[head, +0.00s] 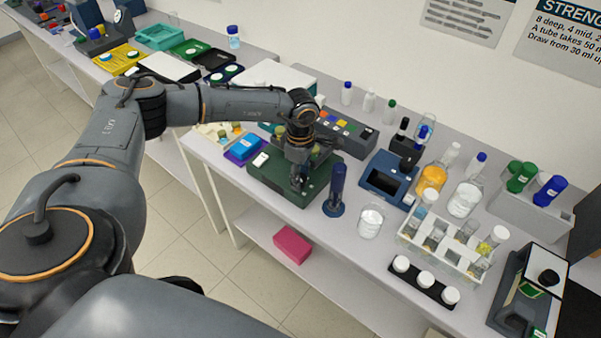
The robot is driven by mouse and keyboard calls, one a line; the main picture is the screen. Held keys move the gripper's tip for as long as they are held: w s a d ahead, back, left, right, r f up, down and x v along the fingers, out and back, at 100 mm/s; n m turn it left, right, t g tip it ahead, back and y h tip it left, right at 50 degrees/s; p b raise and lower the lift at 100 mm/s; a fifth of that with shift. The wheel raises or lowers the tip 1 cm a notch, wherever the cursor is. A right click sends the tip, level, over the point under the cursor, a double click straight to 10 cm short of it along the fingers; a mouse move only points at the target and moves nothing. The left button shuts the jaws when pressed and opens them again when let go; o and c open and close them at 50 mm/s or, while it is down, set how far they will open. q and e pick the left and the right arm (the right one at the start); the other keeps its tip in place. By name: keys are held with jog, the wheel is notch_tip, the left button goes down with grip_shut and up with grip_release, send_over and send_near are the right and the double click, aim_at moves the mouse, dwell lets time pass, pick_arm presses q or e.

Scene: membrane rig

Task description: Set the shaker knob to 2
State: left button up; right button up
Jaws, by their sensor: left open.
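The shaker appears to be the dark green unit (327,181) on the bench, at the middle of the head view. A small white panel (261,159) shows on its left part. My left gripper (298,186) points down over the unit's front part, open. I cannot make out the knob or its setting; the gripper and wrist cover that area. I cannot tell whether the fingers touch anything. My right gripper is not in view.
A dark blue upright holder (335,190) and a glass beaker (370,220) stand close on the right. A blue balance-like device (388,180), bottles and a white tube rack (440,243) lie further right. A blue-purple box (244,148) sits left. A pink box (291,244) is on the lower shelf.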

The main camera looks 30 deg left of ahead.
pick_arm(q)
jog(key=shift+c, duration=0.4)
jog(key=c, duration=0.8)
jog(key=shift+f+n+b, duration=0.1)
jog(key=shift+n+b, duration=0.8)
jog(key=shift+n, duration=0.4)
jog(key=n+b, duration=0.2)
jog(key=n, duration=0.1)
jog(key=shift+n, duration=0.4)
jog(key=n+b, duration=0.1)
jog(key=n, duration=0.2)
jog(key=shift+b, duration=0.3)
jog(key=shift+n+b, duration=0.45)
jog(key=shift+n, duration=0.65)
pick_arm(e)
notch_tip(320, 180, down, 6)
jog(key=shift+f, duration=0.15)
pick_arm(q)
jog(key=shift+r, duration=0.2)
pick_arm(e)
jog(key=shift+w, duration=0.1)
pick_arm(q)
jog(key=shift+w, duration=0.1)
